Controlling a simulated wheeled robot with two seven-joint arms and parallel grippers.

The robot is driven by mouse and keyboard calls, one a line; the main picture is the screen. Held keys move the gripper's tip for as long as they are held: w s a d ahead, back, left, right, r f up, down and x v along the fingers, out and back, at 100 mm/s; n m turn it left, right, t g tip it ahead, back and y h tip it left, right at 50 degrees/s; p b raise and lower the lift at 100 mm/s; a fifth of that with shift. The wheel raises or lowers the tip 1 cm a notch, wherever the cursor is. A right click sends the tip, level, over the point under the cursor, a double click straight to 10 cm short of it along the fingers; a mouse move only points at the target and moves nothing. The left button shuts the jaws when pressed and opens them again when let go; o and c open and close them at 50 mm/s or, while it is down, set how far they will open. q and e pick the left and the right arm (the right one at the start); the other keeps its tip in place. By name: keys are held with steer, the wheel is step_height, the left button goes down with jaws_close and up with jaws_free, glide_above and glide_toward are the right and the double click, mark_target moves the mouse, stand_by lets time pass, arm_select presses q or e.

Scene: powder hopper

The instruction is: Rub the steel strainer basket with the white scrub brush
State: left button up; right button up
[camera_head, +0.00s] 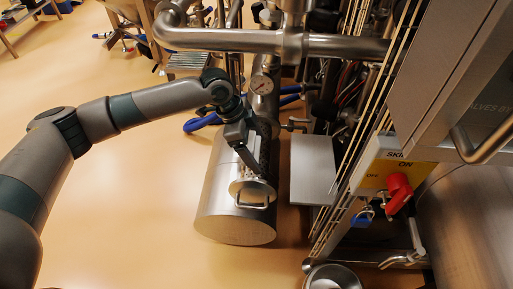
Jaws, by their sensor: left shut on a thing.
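My left gripper (252,164) reaches in from the left and points down over a large horizontal steel cylinder. It is shut on a small whitish thing, probably the white scrub brush (249,186), mostly hidden by the fingers. Just under it, at the cylinder's near end, is a round steel piece with a wire handle (253,194), which may be the steel strainer basket. The brush appears to be at or just above this piece; I cannot tell whether they touch. My right gripper is not in view.
The steel cylinder (236,218) stands beside a flat grey panel (313,170). A thick steel pipe (220,40) crosses above. A yellow-and-white box with a red knob (398,182) is at right. A round steel vessel (333,277) shows at the bottom edge. Floor at left is clear.

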arm_select(q)
steer(key=shift+s+a+r+n, duration=0.15)
steer(key=shift+a+r+n, duration=0.4)
steer(key=shift+a+n, duration=0.05)
steer(key=s+a+r+n+t+y, duration=0.3)
steer(key=a+r+n+t+y, duration=0.1)
steer(key=a+r+n, duration=0.9)
steer(key=a+n, duration=0.1)
steer(key=n, duration=0.2)
steer(key=shift+a+r+n+t+y, duration=0.15)
steer(key=shift+a+n+t+y, duration=0.15)
steer(key=shift+n, duration=0.1)
